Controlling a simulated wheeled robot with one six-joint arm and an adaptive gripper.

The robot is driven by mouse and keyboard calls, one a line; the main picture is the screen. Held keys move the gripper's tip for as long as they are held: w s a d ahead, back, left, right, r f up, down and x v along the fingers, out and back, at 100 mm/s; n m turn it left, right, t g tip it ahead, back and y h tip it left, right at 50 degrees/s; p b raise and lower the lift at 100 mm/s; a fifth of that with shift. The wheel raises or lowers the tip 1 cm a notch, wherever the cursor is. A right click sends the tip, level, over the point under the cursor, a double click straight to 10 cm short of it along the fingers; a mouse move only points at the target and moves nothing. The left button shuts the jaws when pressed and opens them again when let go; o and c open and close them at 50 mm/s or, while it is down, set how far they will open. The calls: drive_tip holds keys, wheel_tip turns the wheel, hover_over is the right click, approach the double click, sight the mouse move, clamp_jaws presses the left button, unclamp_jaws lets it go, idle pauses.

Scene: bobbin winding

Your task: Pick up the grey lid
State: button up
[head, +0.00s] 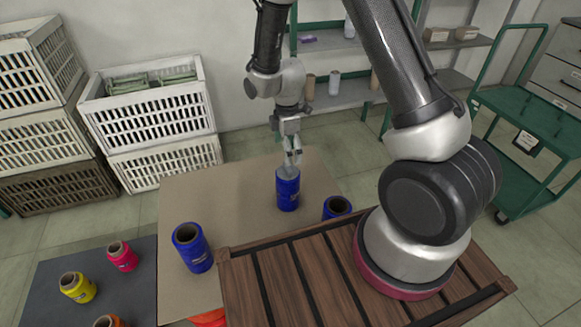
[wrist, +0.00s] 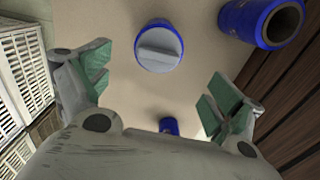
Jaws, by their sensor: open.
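The grey lid (head: 288,173) sits on top of an upright blue bobbin (head: 288,194) on the tan table. In the wrist view the lid (wrist: 158,50) is a round grey disc with a raised bar across it, and blue rim shows around it. My gripper (head: 292,156) hangs just above the lid in the head view. In the wrist view my gripper (wrist: 160,72) has its green-padded fingers spread wide with nothing between them, and the lid lies beyond the fingertips. Whether a finger touches the lid cannot be told from the head view.
Open-topped blue bobbins stand at the front left (head: 192,248) and right (head: 337,207) of the lidded one. A dark mat (head: 50,260) holds a yellow bobbin (head: 77,287) and a pink bobbin (head: 122,256). White crates (head: 160,125) are stacked behind; a green cart (head: 530,125) stands right.

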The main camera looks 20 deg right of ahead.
sight(288, 171)
drive_tip(key=shift+w+f+n, duration=0.1)
drive_tip(key=shift+n, duration=0.2)
drive_tip(key=shift+f, duration=0.35)
wheel_tip(288, 171, down, 7)
drive_tip(key=shift+r, duration=0.1)
drive_tip(key=c, duration=1)
